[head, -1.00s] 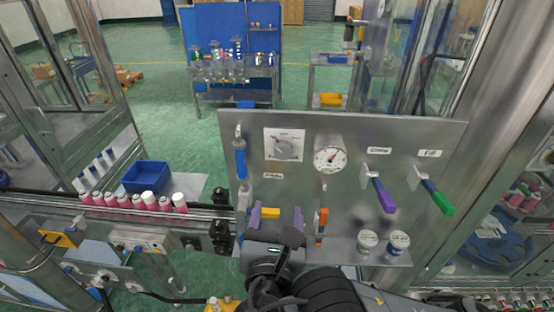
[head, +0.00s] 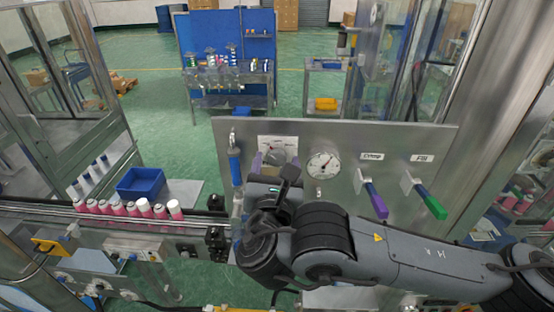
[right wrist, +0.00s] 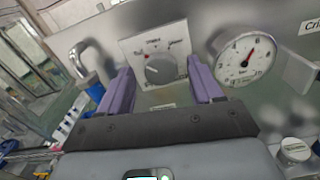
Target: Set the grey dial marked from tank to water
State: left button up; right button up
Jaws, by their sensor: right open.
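The grey dial (right wrist: 161,70) sits on a white plate (right wrist: 180,42) on the steel panel. Small labels ring its upper side, too blurred to read, with a small red mark at its upper left. My right gripper (right wrist: 163,80) is open, with its purple fingers on either side of the dial and apart from it in the right wrist view. In the head view the right gripper (head: 275,166) covers the lower part of the dial, while the white plate (head: 278,141) shows above. I cannot tell how far the fingertips are from the panel. My left gripper is not in view.
A pressure gauge (head: 323,165) is right of the dial. A purple-handled lever (head: 376,203) and a green-handled lever (head: 432,206) stick out farther right. A blue-handled valve (head: 234,165) is on the left.

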jog(key=shift+w+d, duration=0.1)
jog(key=shift+w, duration=0.6)
